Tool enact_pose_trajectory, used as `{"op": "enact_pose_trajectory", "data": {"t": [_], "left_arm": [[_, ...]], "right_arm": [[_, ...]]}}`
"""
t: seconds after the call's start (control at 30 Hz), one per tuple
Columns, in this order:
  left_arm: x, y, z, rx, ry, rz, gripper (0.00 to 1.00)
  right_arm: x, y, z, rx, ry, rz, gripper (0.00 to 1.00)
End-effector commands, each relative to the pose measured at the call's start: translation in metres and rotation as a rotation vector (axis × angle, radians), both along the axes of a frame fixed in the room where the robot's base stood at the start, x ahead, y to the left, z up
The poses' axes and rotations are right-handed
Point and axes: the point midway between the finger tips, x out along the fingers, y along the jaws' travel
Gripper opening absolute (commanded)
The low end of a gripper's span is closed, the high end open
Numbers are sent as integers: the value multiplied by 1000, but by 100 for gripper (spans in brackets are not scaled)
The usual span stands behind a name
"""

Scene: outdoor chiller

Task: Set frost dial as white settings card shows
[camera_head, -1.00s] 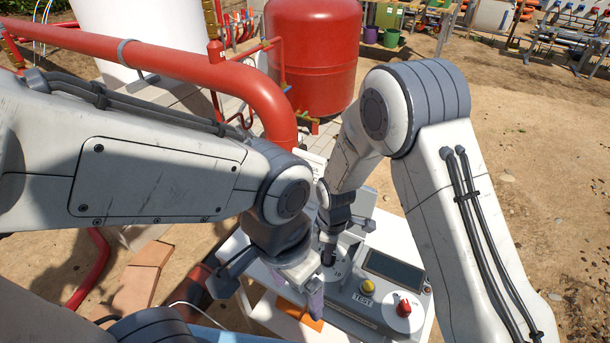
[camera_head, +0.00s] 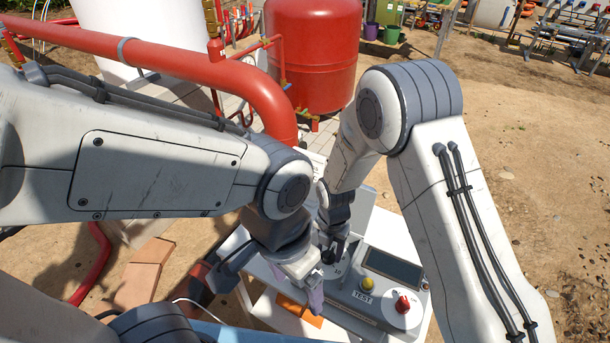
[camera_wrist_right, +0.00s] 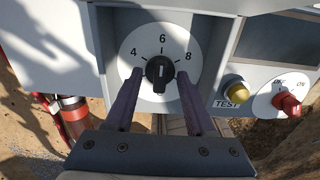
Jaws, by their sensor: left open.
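The frost dial is a black knob (camera_wrist_right: 160,69) on a round white plate (camera_wrist_right: 141,44) marked 4, 6 and 8. Its white line looks upright, towards 6. My right gripper (camera_wrist_right: 159,76) is open, with one purple finger on each side of the knob and small gaps between. In the head view my right gripper (camera_head: 333,250) is at the panel and largely hides the dial. My left gripper (camera_head: 313,296) is lower, in front of the panel's left part; its jaws are partly hidden. I cannot make out the white settings card.
The grey panel also has a dark display (camera_head: 393,267), a yellow TEST button (camera_head: 367,284) and a red switch (camera_head: 402,304), all right of the dial. An orange object (camera_head: 300,311) lies below my left gripper. A red pipe (camera_head: 190,68) and red tank (camera_head: 311,55) stand behind.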

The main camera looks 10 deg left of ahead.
Motion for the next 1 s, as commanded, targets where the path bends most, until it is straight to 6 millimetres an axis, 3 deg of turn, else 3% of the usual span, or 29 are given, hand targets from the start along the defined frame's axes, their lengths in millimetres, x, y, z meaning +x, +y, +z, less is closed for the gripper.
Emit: {"op": "enact_pose_trajectory", "data": {"t": [0.03, 0.07, 0.1, 0.47, 1.0], "left_arm": [[0, 0, 0, 0, 0, 0, 84], [0, 0, 0, 0, 0, 0, 84], [0, 0, 0, 0, 0, 0, 84], [0, 0, 4, 0, 0, 0, 84], [0, 0, 54, 0, 0, 0, 84]], "right_arm": [[0, 0, 0, 0, 0, -2, 70], [0, 0, 0, 0, 0, -2, 82], [0, 0, 0, 0, 0, -2, 85], [1, 0, 4, 1, -1, -3, 85], [1, 0, 67, 1, -1, -2, 85]]}}
